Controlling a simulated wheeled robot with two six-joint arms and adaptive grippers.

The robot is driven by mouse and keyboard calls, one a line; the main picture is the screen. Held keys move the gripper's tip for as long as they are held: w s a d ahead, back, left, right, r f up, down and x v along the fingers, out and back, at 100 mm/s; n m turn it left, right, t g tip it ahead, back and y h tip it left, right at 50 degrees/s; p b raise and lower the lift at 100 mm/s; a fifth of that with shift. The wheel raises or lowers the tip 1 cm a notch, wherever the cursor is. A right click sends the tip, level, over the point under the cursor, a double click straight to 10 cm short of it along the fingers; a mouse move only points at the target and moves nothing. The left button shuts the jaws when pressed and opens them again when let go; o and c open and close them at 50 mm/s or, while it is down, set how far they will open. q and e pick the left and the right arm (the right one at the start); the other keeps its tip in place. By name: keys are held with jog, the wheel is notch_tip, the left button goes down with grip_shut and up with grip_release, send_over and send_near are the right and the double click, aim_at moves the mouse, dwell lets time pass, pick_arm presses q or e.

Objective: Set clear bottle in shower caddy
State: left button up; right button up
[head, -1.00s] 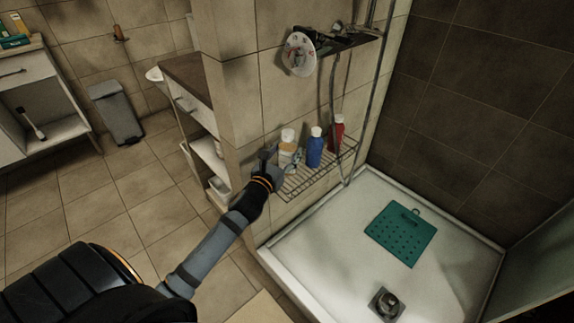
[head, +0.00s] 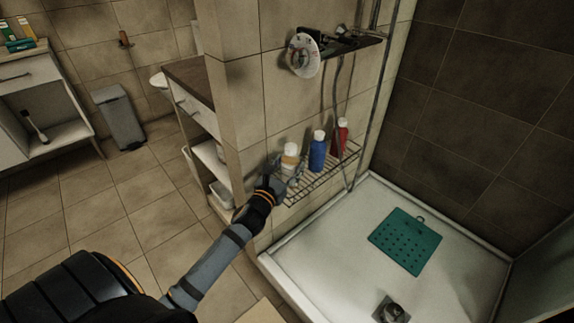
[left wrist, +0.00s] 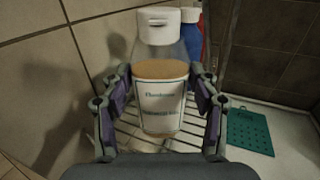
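The clear bottle (head: 289,160) has a white cap, a pale label and tan contents. It stands upright at the near left end of the wire shower caddy (head: 322,184), and I cannot tell whether its base rests on the wires. My left gripper (head: 277,182) reaches it from the front left. In the left wrist view, the fingers of my left gripper (left wrist: 161,78) close on both sides of the clear bottle (left wrist: 161,108), with caddy wires (left wrist: 128,132) below and around it. My right gripper is not in view.
A blue bottle (head: 318,153) and a red bottle (head: 340,137) stand farther along the caddy. The tiled wall is behind it. A shower head (head: 303,55) hangs above. The shower tray with a teal mat (head: 406,241) lies below right.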

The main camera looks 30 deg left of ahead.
pick_arm(q)
jog(key=shift+o, duration=1.4)
jog(key=shift+r, duration=0.1)
